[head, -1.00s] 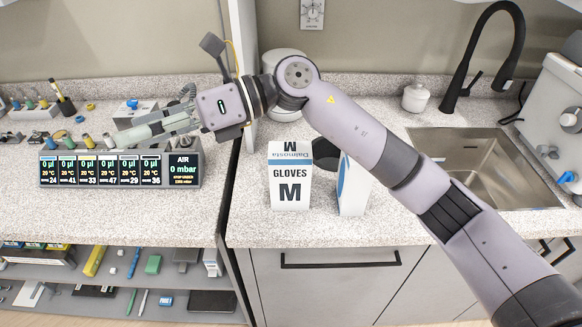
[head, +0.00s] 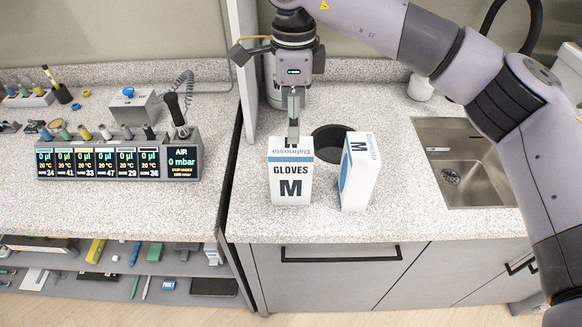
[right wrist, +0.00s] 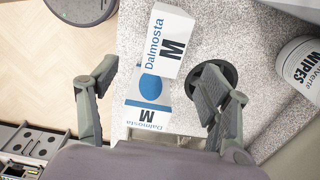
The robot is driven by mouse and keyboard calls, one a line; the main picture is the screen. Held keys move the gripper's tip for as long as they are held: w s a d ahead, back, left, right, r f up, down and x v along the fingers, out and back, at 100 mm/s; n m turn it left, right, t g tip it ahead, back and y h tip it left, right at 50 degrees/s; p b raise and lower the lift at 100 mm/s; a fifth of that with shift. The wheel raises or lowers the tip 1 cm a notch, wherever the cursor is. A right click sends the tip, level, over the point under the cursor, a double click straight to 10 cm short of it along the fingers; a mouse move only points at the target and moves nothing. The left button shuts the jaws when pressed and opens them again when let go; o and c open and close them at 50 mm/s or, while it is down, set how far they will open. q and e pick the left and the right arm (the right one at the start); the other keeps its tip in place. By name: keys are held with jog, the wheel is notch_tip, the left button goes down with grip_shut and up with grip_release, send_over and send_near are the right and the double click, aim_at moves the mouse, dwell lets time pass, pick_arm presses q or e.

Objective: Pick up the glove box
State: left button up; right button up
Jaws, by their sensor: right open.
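A white glove box (head: 291,186) marked "GLOVES M" stands upright near the counter's front edge. A second white box (head: 358,178) with a blue circle on its side stands turned, just to its right. My right gripper (head: 293,140) points down at the top rear of the first box, seen edge-on in the head view. Contact cannot be told. My left gripper is not in view.
A dark round container (head: 327,133) stands close behind the boxes. A wipes canister (right wrist: 302,70) stands farther back. A sink (head: 470,170) is to the right. A display unit (head: 120,165) is on the left counter, past a thin upright panel (head: 243,70).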

aim_at(291, 148)
notch_tip(291, 148, down, 4)
jog(key=shift+f+p, duration=0.1)
jog(key=shift+p, duration=0.4)
jog(key=shift+a+f+p, duration=0.1)
jog(key=shift+f+p, duration=0.1)
jog(key=shift+p, duration=0.1)
jog(key=f, duration=0.1)
jog(key=f+p, duration=0.1)
jog(key=f, duration=0.1)
jog(key=f+p, duration=0.1)
jog(key=shift+w+a+f, duration=0.15)
jog(key=shift+w+f, duration=0.1)
jog(key=shift+w, duration=0.1)
jog(key=shift+f, duration=0.2)
jog(key=shift+c, duration=0.6)
grip_shut()
jog(key=shift+r, duration=0.1)
